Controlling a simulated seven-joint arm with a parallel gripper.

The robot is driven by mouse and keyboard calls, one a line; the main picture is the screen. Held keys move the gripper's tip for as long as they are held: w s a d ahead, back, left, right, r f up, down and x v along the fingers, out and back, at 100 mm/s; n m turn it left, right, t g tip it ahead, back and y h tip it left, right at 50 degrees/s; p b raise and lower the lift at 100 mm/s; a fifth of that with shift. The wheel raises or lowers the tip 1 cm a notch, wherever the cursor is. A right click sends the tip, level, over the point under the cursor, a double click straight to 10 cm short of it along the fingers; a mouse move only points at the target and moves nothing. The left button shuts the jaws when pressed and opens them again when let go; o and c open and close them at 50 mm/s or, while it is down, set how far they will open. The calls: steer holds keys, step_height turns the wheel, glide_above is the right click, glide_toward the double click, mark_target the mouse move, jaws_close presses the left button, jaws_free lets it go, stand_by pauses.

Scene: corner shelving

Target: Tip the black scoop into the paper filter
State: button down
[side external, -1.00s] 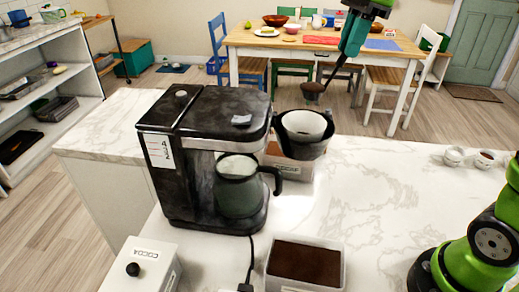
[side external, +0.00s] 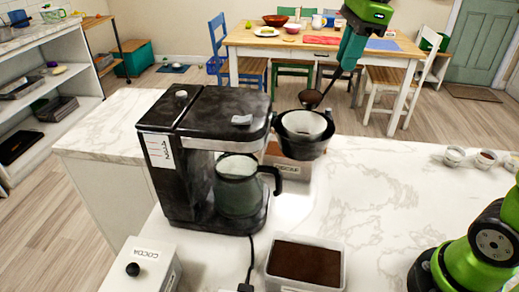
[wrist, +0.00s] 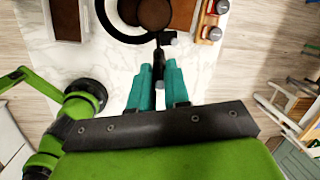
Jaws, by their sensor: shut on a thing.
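The black scoop (side external: 311,98) hangs just above and behind the filter in the side view, its handle rising to my gripper. In the wrist view its bowl (wrist: 154,14) is full of brown powder and overlaps the filter's right part. My gripper (side external: 347,65), with teal fingers (wrist: 154,82), is shut on the scoop's handle. The white paper filter (side external: 303,123) sits in a black basket (side external: 303,147) beside the coffee maker. I see no powder on the visible part of the filter.
The black coffee maker (side external: 178,170) with its glass carafe (side external: 238,190) stands left of the basket. A bin of brown powder (side external: 306,263) and a white cocoa box (side external: 143,266) are in front. Small jars (side external: 454,156) stand at right. The counter between is clear.

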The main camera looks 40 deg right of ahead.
steer(key=shift+s+a+r+t+h, duration=0.3)
steer(key=shift+s+a+t+h, duration=0.15)
steer(key=shift+a+h, duration=0.35)
steer(key=s+a+f+n+t+h, duration=0.1)
steer(key=s+a+f+t+h, duration=0.2)
steer(key=a+f+t+h, duration=0.1)
steer(key=s+a+f+n+t+h, duration=0.1)
steer(key=s+a+f+t+h, duration=0.2)
steer(key=a+h, duration=0.4)
steer(key=shift+s+a+f+t+h, duration=0.2)
steer(key=shift+s+f+t+h, duration=0.15)
steer(key=shift+f+t+h, duration=0.65)
steer(key=shift+d+r, duration=0.1)
steer(key=shift+r, duration=0.15)
stand_by(0.4)
